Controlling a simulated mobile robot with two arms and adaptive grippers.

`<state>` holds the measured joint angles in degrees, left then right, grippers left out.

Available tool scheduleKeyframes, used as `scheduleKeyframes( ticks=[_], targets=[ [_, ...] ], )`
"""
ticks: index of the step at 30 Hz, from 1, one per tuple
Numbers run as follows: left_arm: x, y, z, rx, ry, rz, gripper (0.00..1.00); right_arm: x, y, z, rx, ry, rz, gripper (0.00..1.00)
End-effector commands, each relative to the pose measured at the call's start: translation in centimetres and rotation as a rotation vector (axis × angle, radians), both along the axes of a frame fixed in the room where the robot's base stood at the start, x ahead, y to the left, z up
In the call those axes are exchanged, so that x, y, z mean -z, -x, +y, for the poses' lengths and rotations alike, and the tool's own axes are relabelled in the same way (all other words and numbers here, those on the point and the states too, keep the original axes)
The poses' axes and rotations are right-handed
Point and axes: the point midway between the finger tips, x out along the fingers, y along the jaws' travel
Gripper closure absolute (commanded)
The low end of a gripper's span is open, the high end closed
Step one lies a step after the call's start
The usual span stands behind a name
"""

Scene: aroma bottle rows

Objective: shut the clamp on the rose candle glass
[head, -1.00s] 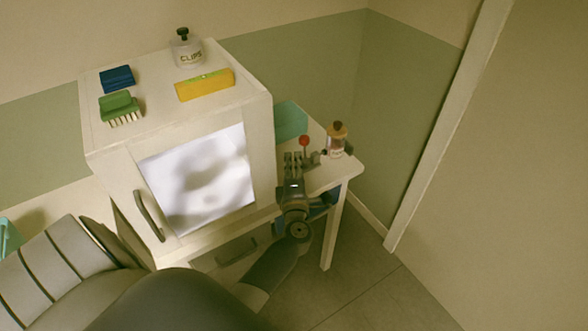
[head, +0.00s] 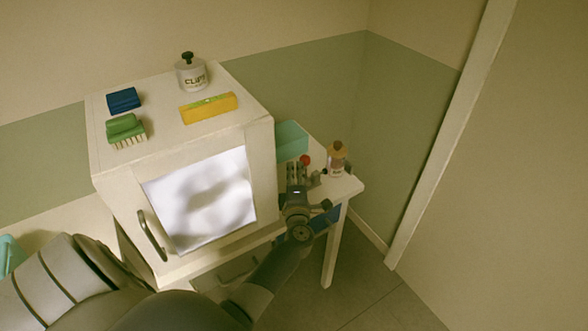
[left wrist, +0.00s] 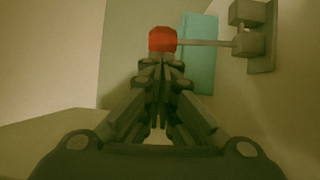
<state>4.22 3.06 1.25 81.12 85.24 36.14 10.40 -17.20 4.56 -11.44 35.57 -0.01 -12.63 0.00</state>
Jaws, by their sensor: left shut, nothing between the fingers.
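The clamp's red knob (head: 304,160) stands at the table's right end, just beyond the tips of my left gripper (head: 297,170). In the left wrist view the red knob (left wrist: 162,39) sits straight ahead of the shut, empty fingertips (left wrist: 160,65); I cannot tell whether they touch. A thin rod runs right from the knob to a grey clamp bracket (left wrist: 248,42). A small glass with an amber top and a dark knob (head: 337,160), probably the rose candle glass, stands right of the clamp. My gripper partly hides the clamp. My right gripper is out of view.
A cream cabinet (head: 262,150) with a pale front panel stands close left of my left gripper. It carries a clips jar (head: 191,74), a yellow level (head: 208,107), a green brush (head: 125,130) and a blue block (head: 123,99). A teal box (head: 291,141) stands behind the clamp.

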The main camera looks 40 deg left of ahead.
Motion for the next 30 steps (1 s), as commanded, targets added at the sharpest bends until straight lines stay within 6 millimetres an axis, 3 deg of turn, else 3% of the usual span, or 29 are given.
scheduleKeyframes(
  ticks=[14,25,30],
  targets=[
    [-0.8,-0.8,-0.3,0.000,-0.031,0.080,1.00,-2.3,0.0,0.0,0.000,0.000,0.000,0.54],
    [-1.8,-3.4,-1.4,0.000,-0.032,0.082,1.00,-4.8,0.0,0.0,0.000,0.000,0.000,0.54],
    [-1.8,-4.6,-2.0,-0.001,-0.080,0.209,1.00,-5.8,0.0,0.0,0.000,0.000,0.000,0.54]
  ],
)
